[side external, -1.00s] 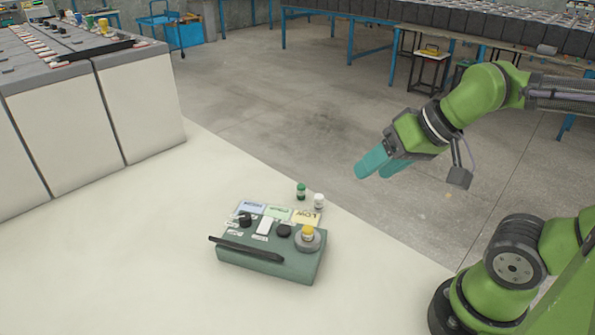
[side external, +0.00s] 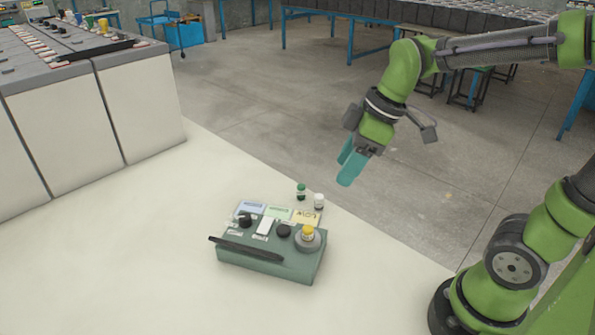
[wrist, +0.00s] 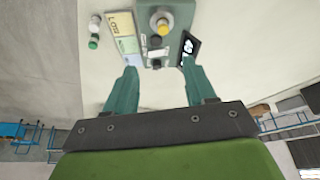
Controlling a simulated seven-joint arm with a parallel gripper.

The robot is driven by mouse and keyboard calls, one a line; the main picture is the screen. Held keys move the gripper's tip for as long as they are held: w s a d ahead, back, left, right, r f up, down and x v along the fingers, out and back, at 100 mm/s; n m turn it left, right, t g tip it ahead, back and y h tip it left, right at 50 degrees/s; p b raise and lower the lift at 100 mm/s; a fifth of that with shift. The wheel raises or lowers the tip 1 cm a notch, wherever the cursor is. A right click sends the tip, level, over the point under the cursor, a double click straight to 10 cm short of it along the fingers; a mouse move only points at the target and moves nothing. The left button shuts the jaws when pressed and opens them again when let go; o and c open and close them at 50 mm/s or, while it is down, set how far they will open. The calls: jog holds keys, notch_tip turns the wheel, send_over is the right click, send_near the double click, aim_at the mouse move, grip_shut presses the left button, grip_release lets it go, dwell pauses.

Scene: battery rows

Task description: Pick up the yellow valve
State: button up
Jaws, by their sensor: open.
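A yellow knob-like piece, seemingly the yellow valve (side external: 308,231), sits on a round grey base at the right of a green-grey box (side external: 270,267) on the pale tabletop. The same yellow piece shows near the top of the wrist view (wrist: 163,26), beyond and roughly between my fingers. My gripper (side external: 346,168) is open and empty, with teal fingers pointing down. It is above and to the upper right of the box in the side view, apart from it. Its two spread fingers also show in the wrist view (wrist: 160,68).
The box carries dark knobs, coloured labels and a black bar (side external: 245,250). A green-capped bottle (side external: 301,191) and a white-capped bottle (side external: 319,201) stand just behind it. Large white battery cases (side external: 140,105) with coloured caps, one yellow (side external: 103,25), stand at left. The front tabletop is clear.

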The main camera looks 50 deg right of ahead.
send_over(308, 228)
jog(key=s+d, duration=0.2)
notch_tip(308, 228, down, 10)
jog(key=shift+w+f, duration=0.15)
jog(key=shift+f, duration=0.05)
jog(key=shift+x, duration=2.7)
jog(key=shift+a, duration=0.15)
jog(key=shift+c, duration=0.2)
grip_shut()
